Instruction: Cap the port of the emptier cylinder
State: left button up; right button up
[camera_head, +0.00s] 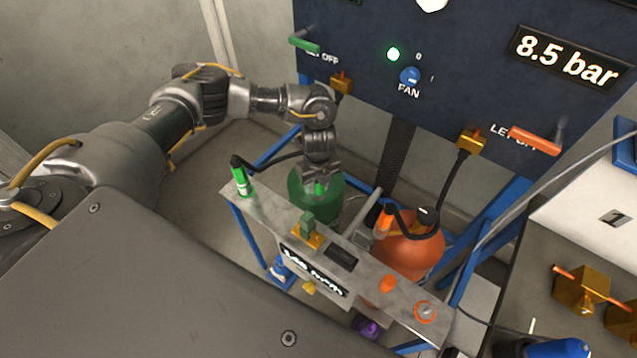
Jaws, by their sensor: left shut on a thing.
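A green cylinder (333,208) and an orange cylinder (420,255) stand behind a grey metal shelf. My left gripper (320,184) points down over the green cylinder, shut on a small green piece (319,188) at its top; whether that piece touches the port cannot be told. A green hose connector (242,181) stands at the shelf's left end. An orange hose connector (384,220) stands near the orange cylinder. An orange plug (388,284) sits on the shelf, left of an orange ring (425,312). My right gripper is out of view.
A dark panel (440,60) behind carries a green lever (305,44), an orange lever (535,140), a fan knob and an "8.5 bar" display (568,58). The shelf (270,212) holds a green-topped brass fitting (307,232). A bench with brass blocks (583,290) is at right.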

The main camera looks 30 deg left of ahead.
pick_arm(q)
jog(key=shift+f, duration=0.5)
jog(key=o, duration=1)
jog(key=shift+r, duration=0.1)
notch_tip(320, 180, up, 11)
jog(key=shift+f+b, duration=0.1)
jog(key=shift+b, duration=0.6)
jog(key=shift+f, duration=0.1)
